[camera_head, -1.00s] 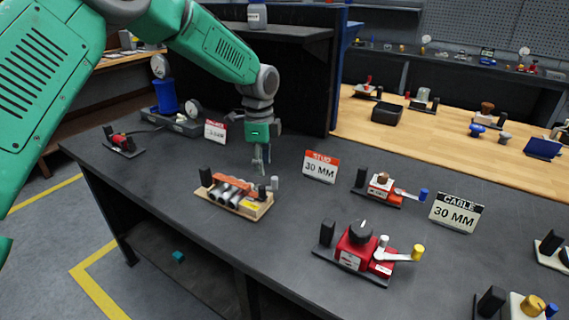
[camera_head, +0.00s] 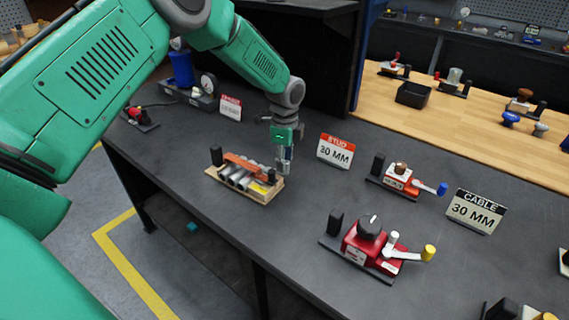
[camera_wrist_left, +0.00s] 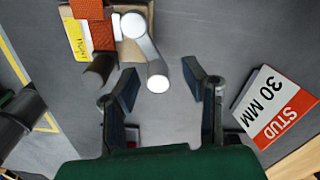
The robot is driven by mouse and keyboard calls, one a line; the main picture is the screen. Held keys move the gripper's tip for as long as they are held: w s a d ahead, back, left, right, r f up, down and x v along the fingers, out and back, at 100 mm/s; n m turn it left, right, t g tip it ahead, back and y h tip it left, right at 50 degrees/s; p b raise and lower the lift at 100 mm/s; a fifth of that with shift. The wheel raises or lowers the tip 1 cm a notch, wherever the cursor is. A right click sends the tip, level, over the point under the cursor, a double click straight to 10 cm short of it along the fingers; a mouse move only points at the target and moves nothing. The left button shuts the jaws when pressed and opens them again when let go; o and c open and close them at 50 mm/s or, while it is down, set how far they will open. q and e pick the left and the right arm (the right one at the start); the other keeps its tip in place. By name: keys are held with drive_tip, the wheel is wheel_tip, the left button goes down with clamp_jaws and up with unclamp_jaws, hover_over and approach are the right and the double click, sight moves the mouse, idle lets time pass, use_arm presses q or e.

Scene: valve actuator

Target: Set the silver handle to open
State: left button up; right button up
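The silver handle (camera_wrist_left: 144,47) is a short lever with a round hub and a round knob at its free end. It sits at the end of a valve unit with orange and silver parts on a wooden base (camera_head: 259,198). My left gripper (camera_head: 284,164) points down at the right end of this unit and partly hides the handle in the head view. In the left wrist view, the gripper's fingers (camera_wrist_left: 160,80) are spread apart, with the handle's knob between them and a gap on both sides. My right gripper is in neither view.
A red STUD 30 MM sign (camera_head: 336,151) stands just right of the gripper. A small orange-and-white unit (camera_head: 400,180) and a red unit with a yellow-tipped lever (camera_head: 370,245) stand further right. A gauge device (camera_head: 205,97) is behind left. Dark tabletop is clear between them.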

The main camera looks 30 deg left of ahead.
use_arm(q)
drive_tip(key=shift+d+f, duration=0.45)
drive_tip(key=shift+f, duration=0.35)
drive_tip(key=shift+a, duration=0.25)
drive_tip(key=shift+c, duration=0.4)
drive_tip(key=shift+s+a+f, duration=0.1)
drive_tip(key=shift+a, duration=0.2)
clamp_jaws()
drive_tip(key=shift+w+d+n, duration=0.2)
drive_tip(key=shift+d+n, duration=0.05)
drive_tip(key=shift+n, duration=0.05)
drive_tip(key=shift+w+a+n, duration=0.15)
drive_tip(key=shift+a+n, duration=0.15)
drive_tip(key=shift+n, duration=0.1)
drive_tip(key=shift+w+a+n, duration=0.1)
drive_tip(key=shift+w+n, duration=0.1)
drive_tip(key=shift+n, duration=0.5)
